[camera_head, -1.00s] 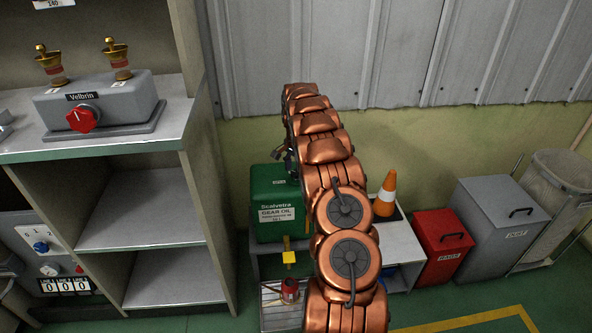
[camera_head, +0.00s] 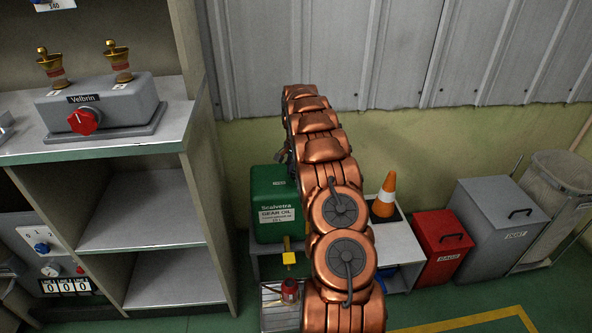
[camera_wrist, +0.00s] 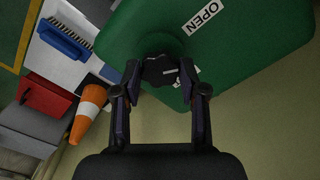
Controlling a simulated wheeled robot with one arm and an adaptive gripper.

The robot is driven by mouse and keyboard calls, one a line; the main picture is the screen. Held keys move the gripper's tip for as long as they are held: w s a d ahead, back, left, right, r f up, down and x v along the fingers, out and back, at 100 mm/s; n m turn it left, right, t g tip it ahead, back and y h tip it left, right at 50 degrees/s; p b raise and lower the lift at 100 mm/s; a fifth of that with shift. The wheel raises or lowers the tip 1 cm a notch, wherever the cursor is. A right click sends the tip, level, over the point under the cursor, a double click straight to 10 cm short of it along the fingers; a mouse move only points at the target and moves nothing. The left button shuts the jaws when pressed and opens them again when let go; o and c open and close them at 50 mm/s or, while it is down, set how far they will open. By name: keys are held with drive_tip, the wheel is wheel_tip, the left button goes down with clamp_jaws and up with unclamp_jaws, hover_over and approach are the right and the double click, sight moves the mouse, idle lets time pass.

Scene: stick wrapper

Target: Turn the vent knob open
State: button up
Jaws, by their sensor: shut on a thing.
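The vent knob (camera_wrist: 160,71) is a small dark, lobed knob on the green gear oil container (camera_wrist: 225,55). A white label reading OPEN (camera_wrist: 203,17) is on the container, to the upper right of the knob in the wrist view. My gripper (camera_wrist: 160,78) has its two dark fingers on either side of the knob and is shut on it. In the head view the container (camera_head: 273,212) stands left of my copper arm. The knob is hidden there, and my gripper is mostly hidden behind the arm.
An orange cone (camera_head: 384,196) stands on the low shelf right of my arm, with a red bin (camera_head: 442,247) and a grey bin (camera_head: 500,218) further right. A blue brush (camera_wrist: 66,38) lies near the container. A tall shelf (camera_head: 190,145) stands on the left.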

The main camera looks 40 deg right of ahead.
drive_tip(key=n+p, duration=0.1)
drive_tip(key=n, duration=0.4)
drive_tip(key=shift+n+p, duration=0.4)
idle(0.4)
drive_tip(key=o, duration=1.1)
drive_tip(key=shift+o, duration=0.2)
wheel_tip(320, 180, up, 12)
